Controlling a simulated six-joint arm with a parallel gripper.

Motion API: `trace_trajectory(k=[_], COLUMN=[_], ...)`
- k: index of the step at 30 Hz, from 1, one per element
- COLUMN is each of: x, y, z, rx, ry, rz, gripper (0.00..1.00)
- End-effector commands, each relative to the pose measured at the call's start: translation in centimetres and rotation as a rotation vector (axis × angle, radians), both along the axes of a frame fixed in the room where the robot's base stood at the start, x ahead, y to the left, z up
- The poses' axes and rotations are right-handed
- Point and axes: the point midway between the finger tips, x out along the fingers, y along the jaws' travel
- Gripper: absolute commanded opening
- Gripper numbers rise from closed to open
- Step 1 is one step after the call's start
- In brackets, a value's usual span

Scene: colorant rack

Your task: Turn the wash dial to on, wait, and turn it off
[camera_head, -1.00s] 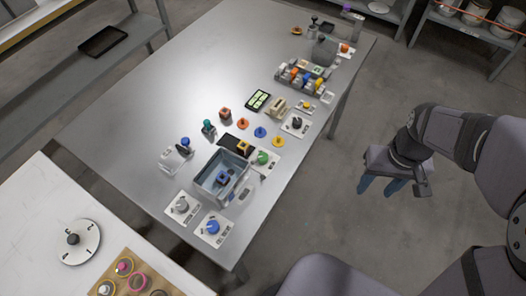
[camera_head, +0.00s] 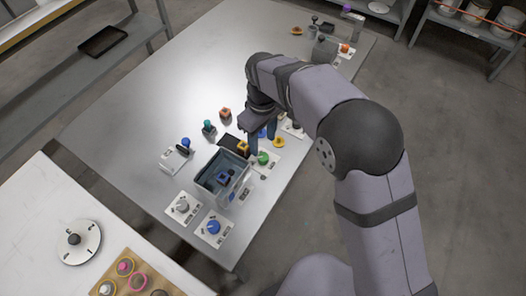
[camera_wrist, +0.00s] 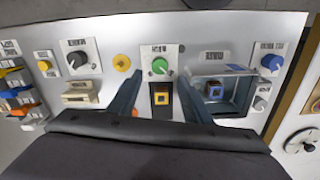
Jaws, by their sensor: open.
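Several dials sit on white plates along the near table edge, and their printed labels are too small to read surely, so I cannot tell which is the wash dial. A green dial (camera_head: 262,158) shows beside the basin; in the wrist view the green dial (camera_wrist: 160,66) lies centred between my fingertips. A blue dial (camera_head: 213,227) and a grey dial (camera_head: 182,206) stand at the table's near corner. A black dial (camera_wrist: 77,60) is left of the green one in the wrist view. My gripper (camera_head: 262,137) is open and empty, above the table close to the green dial.
A grey basin (camera_head: 207,184) holding a blue block (camera_wrist: 214,90) stands beside the green dial. A yellow block (camera_wrist: 161,98) on a black pad lies just in front of it. A yellow disc (camera_wrist: 121,63) lies to its left. My arm hides part of the table.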

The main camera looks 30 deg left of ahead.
Motion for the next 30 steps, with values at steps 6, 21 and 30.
trace_trajectory(k=[6, 21, 30], x=[-0.1, 0.0, 0.0], y=[-0.2, -0.1, -0.1], z=[-2.2, -6.9, -7.0], rx=[-0.005, -0.001, 0.000], ry=[0.003, 0.000, 0.000], rz=[-0.002, -0.003, -0.003], gripper=[0.45, 0.45, 0.38])
